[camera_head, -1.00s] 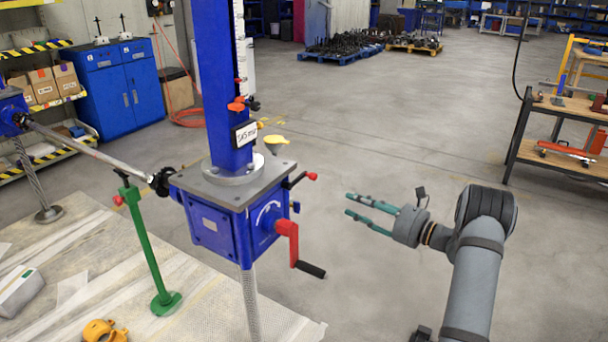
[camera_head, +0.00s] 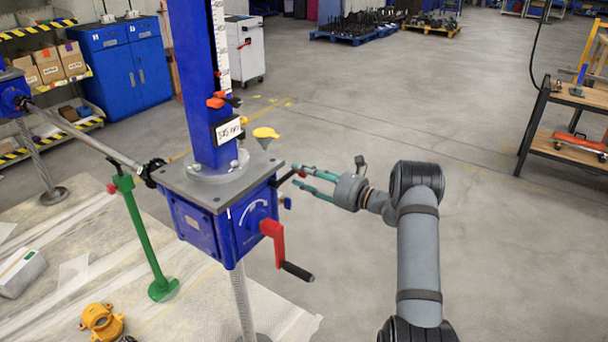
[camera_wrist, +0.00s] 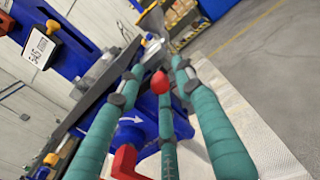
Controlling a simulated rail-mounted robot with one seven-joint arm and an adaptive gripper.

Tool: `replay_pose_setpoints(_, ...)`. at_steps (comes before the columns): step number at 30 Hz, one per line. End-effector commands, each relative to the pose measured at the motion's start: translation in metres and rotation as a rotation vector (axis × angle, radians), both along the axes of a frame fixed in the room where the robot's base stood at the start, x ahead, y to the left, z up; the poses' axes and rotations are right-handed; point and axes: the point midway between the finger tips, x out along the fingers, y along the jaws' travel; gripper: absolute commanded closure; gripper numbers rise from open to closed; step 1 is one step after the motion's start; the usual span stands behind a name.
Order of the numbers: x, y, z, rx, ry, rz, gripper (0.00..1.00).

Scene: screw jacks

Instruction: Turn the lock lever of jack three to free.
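The blue jack gearbox (camera_head: 215,228) stands under a blue column in the middle of the head view, with a grey top plate and a white label too blurred to read. A short dark lever (camera_head: 286,178) with a red knob sticks out from its right side. The knob (camera_wrist: 159,83) also shows in the wrist view, between the teal fingers. My gripper (camera_head: 297,178) reaches in from the right, its fingers apart and the fingertips at the lever's end. I cannot tell whether a finger touches the knob. My fingers partly hide the lever.
A red crank (camera_head: 275,242) with a black handle juts from the gearbox front, below my fingers. A yellow cap (camera_head: 265,133) shows behind the plate. A green stand (camera_head: 145,235) supports a shaft at left. The floor to the right is clear up to a workbench (camera_head: 570,120).

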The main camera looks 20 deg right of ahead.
Motion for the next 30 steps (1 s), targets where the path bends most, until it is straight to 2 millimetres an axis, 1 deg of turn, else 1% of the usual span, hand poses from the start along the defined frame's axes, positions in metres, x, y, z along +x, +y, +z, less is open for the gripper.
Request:
replay_pose_setpoints(1,-0.0001,0.0002,0.0000,0.000,0.000,0.000,0.68)
replay_pose_setpoints(18,-0.0003,-0.0001,0.0001,0.000,0.000,0.000,1.00)
replay_pose_setpoints(30,-0.0003,-0.0003,0.0001,0.000,0.000,0.000,1.00)
